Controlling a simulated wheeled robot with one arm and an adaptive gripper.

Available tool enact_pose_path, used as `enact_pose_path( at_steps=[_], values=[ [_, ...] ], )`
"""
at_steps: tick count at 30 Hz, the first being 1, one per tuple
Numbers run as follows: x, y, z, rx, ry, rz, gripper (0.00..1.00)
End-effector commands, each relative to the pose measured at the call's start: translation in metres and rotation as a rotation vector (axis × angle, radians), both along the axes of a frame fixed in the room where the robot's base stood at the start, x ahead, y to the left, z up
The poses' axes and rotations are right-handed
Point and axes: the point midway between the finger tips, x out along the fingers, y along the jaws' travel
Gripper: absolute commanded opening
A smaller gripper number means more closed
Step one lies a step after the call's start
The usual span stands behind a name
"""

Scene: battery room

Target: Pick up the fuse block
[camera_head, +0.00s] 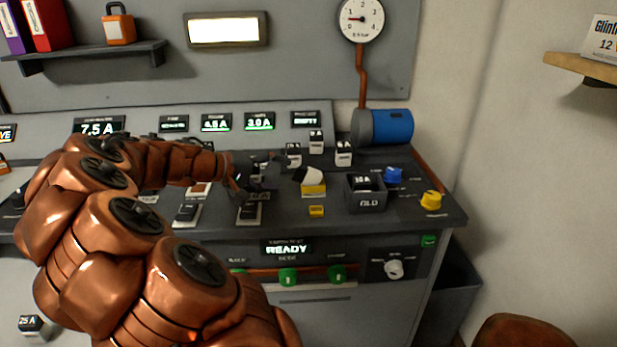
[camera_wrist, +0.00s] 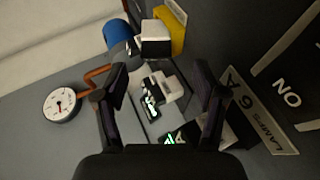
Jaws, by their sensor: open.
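Several small black-and-white fuse blocks stand on the console: a group at the back (camera_head: 293,155), a 10 A block (camera_head: 363,183) in the dark OLD tray (camera_head: 367,203), and a white-and-black block (camera_head: 308,176) tilted at the yellow holder (camera_head: 313,190). The pictures do not show which one the task means. My gripper (camera_head: 243,187) is over the console, left of the yellow holder. In the wrist view my gripper (camera_wrist: 161,100) is open and empty, with white block shapes (camera_wrist: 165,88) showing beyond and between its fingers. Contact cannot be told. The yellow holder (camera_wrist: 171,28) is above them.
Black-and-white switches (camera_head: 187,213) line the console front; one (camera_head: 249,212) is just below my gripper. A blue cylinder (camera_head: 390,126) lies at the back right. A LAMPS 6 A label (camera_wrist: 262,115) is near my gripper.

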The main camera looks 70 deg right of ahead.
Motion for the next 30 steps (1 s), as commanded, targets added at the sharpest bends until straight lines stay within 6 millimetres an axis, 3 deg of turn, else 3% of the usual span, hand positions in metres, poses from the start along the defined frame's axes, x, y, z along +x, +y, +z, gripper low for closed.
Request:
enact_pose_path(
  at_steps=[10,19,30],
  values=[
    [-0.027,-0.031,-0.011,0.001,0.001,-0.003,0.71],
    [-0.03,-0.035,-0.014,0.0,-0.001,0.0,0.71],
    [-0.029,-0.035,-0.014,0.001,-0.001,0.0,0.32]
  ],
)
